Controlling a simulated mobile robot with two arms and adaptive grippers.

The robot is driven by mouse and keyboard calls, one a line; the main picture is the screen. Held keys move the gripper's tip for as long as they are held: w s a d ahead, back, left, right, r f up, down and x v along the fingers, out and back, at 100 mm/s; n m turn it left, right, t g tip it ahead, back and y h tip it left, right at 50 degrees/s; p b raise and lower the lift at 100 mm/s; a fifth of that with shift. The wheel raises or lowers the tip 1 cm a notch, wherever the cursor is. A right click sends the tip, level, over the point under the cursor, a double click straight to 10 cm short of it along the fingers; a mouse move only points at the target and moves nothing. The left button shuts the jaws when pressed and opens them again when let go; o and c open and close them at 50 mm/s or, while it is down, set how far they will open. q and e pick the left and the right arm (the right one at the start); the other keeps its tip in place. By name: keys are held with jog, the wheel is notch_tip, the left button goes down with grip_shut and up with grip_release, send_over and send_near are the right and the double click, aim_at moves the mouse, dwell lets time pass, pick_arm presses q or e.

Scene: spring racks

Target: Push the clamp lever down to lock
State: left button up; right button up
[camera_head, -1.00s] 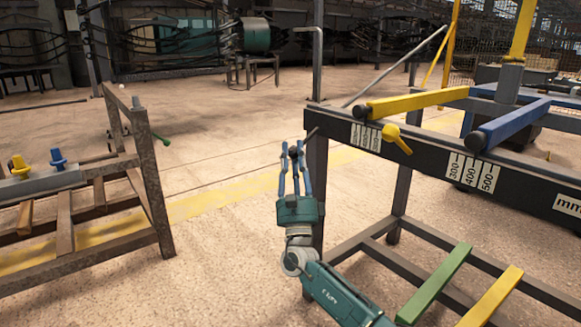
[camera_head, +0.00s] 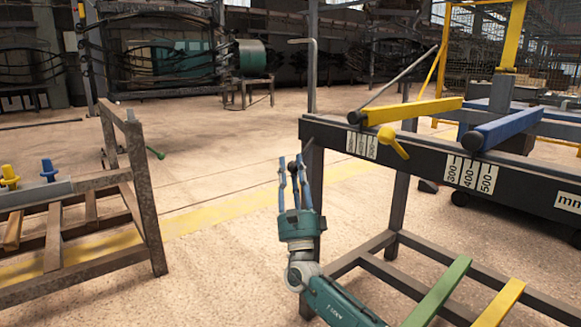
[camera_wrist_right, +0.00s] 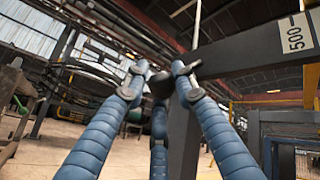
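The yellow clamp lever (camera_head: 393,141) sits on the dark front beam of the rack, just below the yellow arm, and slants down to the right. My right gripper (camera_head: 298,168) has its blue fingers pointing up, apart and empty. In the head view it is left of and below the lever, by the beam's left end, with a clear gap from the lever. In the right wrist view the three ribbed blue fingers (camera_wrist_right: 158,88) are spread, with a dark post and beam behind them. The lever cannot be made out there. My left gripper is not in view.
The rack's dark beam (camera_head: 430,165) carries a number scale, a yellow arm (camera_head: 415,110) and a blue arm (camera_head: 505,125). Green and yellow bars (camera_head: 440,290) lie low in its frame. A rusty rack (camera_head: 143,190) stands at the left. The floor between them is clear.

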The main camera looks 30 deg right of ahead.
jog(key=shift+o, duration=0.7)
jog(key=shift+d+f, duration=0.2)
jog(key=shift+f, duration=0.05)
jog(key=shift+r, duration=0.2)
jog(key=shift+a, duration=0.1)
jog(key=v, duration=1.2)
